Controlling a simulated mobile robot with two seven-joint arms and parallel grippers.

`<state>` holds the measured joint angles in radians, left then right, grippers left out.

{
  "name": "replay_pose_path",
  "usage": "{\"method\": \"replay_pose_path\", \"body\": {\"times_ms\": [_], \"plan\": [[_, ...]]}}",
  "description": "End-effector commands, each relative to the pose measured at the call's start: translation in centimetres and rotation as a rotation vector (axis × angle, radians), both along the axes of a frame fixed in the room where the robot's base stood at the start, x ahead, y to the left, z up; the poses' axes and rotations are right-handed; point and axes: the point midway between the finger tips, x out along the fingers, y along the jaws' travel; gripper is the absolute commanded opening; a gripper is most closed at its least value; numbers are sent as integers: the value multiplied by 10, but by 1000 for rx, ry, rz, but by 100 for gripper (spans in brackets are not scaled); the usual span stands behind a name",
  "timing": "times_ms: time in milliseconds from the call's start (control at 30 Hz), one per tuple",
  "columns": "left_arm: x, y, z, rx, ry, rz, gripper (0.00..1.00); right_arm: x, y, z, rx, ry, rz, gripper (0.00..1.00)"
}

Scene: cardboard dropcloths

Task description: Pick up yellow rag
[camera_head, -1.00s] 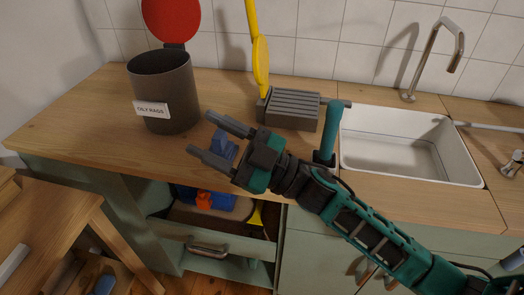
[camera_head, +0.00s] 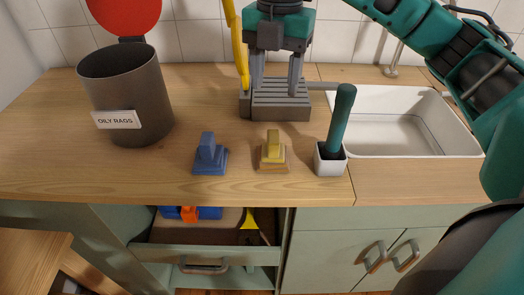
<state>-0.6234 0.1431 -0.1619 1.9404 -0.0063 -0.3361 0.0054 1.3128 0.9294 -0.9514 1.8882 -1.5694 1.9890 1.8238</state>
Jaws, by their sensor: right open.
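The yellow rag (camera_head: 273,152) sits on the wooden counter, a small piece with an upright tab on a flat base. It stands between a similar blue piece (camera_head: 209,156) and a white cup with a green handle. My right gripper (camera_head: 277,88) is open, its two fingers pointing down at the grey slatted block behind the rag. Nothing shows between the fingers. The gripper is apart from the rag, higher in the picture. I cannot tell whether the fingertips touch the block. My left gripper is not in view.
A dark bin (camera_head: 130,98) labelled OILY RAGS stands at left with its red lid (camera_head: 124,14) raised. The grey slatted block (camera_head: 276,112) is behind the rag. The white cup (camera_head: 330,160) is close at right, beside the sink (camera_head: 400,150). An open drawer (camera_head: 205,257) is below.

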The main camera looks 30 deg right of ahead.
Motion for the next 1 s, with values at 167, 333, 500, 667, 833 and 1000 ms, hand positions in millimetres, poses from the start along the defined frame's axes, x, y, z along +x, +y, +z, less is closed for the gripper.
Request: {"method": "replay_pose_path", "body": {"times_ms": [167, 333, 500, 667, 833, 1000], "plan": [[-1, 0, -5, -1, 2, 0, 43, 0, -9, -15, -36, -3, -32, 54], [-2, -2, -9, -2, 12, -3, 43, 0, -8, -47, -33, -2, -30, 54], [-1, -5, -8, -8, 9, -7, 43, 1, -7, -69, -31, -5, -28, 54], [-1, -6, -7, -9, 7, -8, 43, 2, -7, -79, -30, -5, -27, 54], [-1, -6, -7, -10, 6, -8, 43, 6, -6, -105, -30, -2, -27, 54], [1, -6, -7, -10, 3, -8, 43, 6, -6, -123, -29, -4, -26, 54]]}}
